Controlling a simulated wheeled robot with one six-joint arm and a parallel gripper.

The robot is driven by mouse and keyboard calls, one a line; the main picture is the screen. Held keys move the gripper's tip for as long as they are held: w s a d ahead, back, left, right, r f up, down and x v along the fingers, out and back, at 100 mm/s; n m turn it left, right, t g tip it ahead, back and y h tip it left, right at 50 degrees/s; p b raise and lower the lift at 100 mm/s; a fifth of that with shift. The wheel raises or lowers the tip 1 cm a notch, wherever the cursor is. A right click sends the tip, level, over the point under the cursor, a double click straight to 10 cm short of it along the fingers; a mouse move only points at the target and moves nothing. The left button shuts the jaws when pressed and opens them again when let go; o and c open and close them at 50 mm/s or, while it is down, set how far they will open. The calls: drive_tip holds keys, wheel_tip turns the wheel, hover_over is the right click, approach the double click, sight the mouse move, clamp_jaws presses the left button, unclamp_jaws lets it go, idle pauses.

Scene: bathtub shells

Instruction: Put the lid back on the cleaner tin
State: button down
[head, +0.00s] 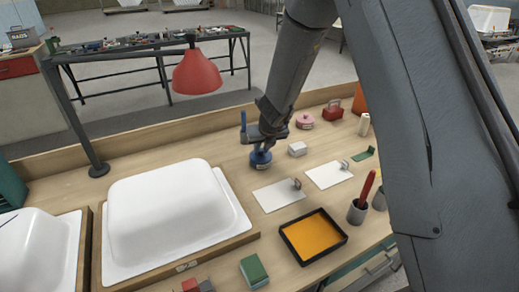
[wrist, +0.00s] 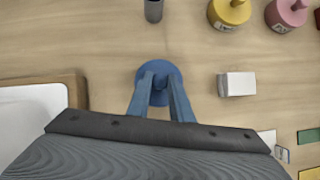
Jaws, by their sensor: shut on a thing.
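My gripper (wrist: 159,82) is shut on the knob of a round blue lid (wrist: 158,100), in the middle of the wrist view. In the head view my gripper (head: 262,145) points down at a small blue shape (head: 261,161) low over the bench, right of the large white tub shell. From above, the lid hides what is under it. I cannot tell whether that blue shape is the lid alone or the lid with a blue tin below, nor whether the lid is seated.
A white box (head: 297,148) stands close on the right. A pink tin (head: 305,121) is behind it, with a yellow tin (wrist: 230,12) beside the pink one in the wrist view. White sheets (head: 278,195) lie in front, near an orange tray (head: 286,233). A red lamp (head: 196,72) hangs left.

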idle(0.3)
drive_tip(key=c, duration=1.5)
unclamp_jaws()
drive_tip(key=shift+o, duration=0.2)
drive_tip(key=o, duration=0.4)
drive_tip(key=shift+o, duration=0.2)
drive_tip(key=shift+w, duration=0.1)
drive_tip(key=shift+r, duration=0.1)
drive_tip(key=shift+r+p, duration=3.45)
drive_tip(key=shift+p, duration=1.45)
drive_tip(key=shift+c, duration=0.5)
clamp_jaws()
